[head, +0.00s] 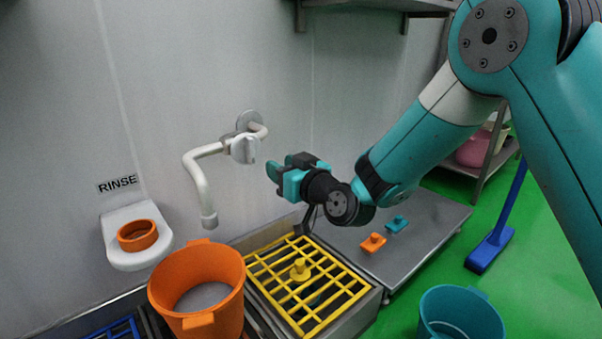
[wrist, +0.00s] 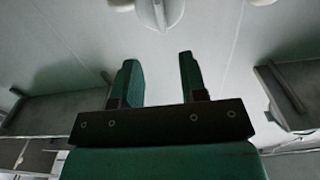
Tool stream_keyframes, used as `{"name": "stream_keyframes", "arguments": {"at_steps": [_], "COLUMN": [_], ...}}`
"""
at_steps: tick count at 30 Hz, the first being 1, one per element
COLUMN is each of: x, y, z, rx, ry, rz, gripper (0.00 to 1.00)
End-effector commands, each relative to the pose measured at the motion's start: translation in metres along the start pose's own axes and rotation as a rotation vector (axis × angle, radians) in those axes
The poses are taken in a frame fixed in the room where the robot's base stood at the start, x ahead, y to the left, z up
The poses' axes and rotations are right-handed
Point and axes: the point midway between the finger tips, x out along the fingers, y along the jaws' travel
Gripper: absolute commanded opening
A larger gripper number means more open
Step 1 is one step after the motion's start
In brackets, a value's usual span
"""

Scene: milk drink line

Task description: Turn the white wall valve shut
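The white wall valve (head: 244,149) sits on a white pipe that comes out of a round wall plate and bends down into a spout (head: 206,200). Its pale, flat knob also shows at the top edge of the wrist view (wrist: 160,12), partly cut off. My gripper (head: 276,169) is to the right of the valve in the head view, apart from it. In the wrist view my gripper (wrist: 157,62) has its two fingers spread with nothing between them, and the knob lies beyond the fingertips.
An orange bucket (head: 227,269) stands below the spout, beside a yellow grate (head: 347,286). A white wall holder (head: 125,259) with an orange ring (head: 137,236) is at left. A grey table (head: 436,224) bears small orange and teal pieces. The air around the valve is clear.

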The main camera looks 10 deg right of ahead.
Motion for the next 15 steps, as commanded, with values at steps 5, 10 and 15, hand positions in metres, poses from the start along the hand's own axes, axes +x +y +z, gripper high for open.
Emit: {"name": "stream_keyframes", "arguments": {"at_steps": [5,10,15], "x": [-0.037,-0.056,-0.061], "y": [0.001,0.001,0.0], "z": [0.003,0.003,0.001], "rx": [0.003,0.001,0.0], "ry": [0.0,-0.001,0.001], "rz": [0.003,0.001,0.0], "gripper": [0.39,0.39,0.39]}}
